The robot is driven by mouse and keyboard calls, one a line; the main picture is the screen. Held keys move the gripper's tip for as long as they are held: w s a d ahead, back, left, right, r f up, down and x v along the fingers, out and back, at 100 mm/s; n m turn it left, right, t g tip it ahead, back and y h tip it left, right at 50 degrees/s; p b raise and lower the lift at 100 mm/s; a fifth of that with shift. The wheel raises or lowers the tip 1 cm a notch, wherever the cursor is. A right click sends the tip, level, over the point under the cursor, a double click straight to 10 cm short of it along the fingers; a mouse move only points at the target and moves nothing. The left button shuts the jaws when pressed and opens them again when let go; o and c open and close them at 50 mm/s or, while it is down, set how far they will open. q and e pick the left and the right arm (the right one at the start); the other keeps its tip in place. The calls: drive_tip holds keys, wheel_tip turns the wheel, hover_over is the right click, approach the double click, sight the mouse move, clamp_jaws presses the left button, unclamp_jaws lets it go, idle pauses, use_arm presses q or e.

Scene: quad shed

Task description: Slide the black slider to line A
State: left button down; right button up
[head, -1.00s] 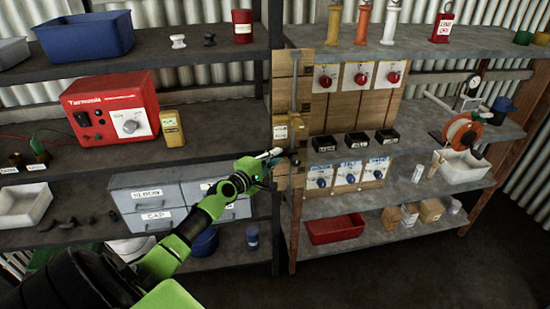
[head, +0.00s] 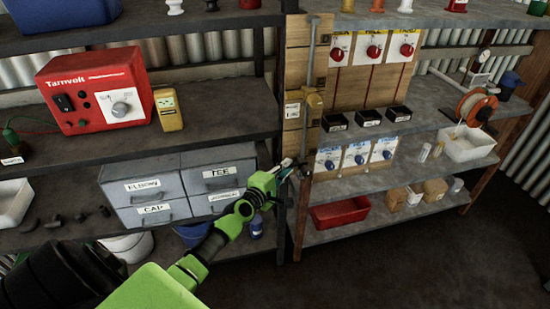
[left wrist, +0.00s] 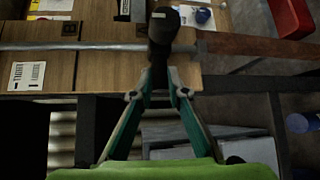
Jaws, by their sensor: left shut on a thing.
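The black slider (left wrist: 163,25) is a dark rounded piece on a long grey metal rod (left wrist: 75,46) in the left wrist view. My left gripper (left wrist: 160,72) is shut on it, with the teal fingers meeting at its near end. In the head view, the rod (head: 309,65) runs upright along a wooden board (head: 293,60). My left gripper (head: 287,170) is at the board's lower end, where the slider (head: 303,171) shows small and dark. A dark mark like a B (left wrist: 69,28) is on the board in the wrist view; I cannot make out line A. My right gripper is not in view.
A grey drawer cabinet (head: 180,183) stands left of my arm. A red tray (head: 340,213) is on the lower right shelf. Blue-knobbed panels (head: 357,154) and black bins (head: 368,117) are right of the board. A dark shelf post (head: 281,225) stands close by.

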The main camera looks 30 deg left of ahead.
use_arm(q)
drive_tip(key=shift+d+f, duration=0.1)
drive_tip(key=c, duration=2)
unclamp_jaws()
drive_tip(key=shift+o, duration=0.2)
drive_tip(key=shift+r, duration=0.25)
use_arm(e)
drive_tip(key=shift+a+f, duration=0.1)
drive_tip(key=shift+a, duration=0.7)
use_arm(q)
drive_tip(key=s+r, duration=0.1)
drive_tip(key=s, duration=1.1)
drive_tip(key=shift+d+r, duration=0.3)
drive_tip(key=shift+d, duration=0.1)
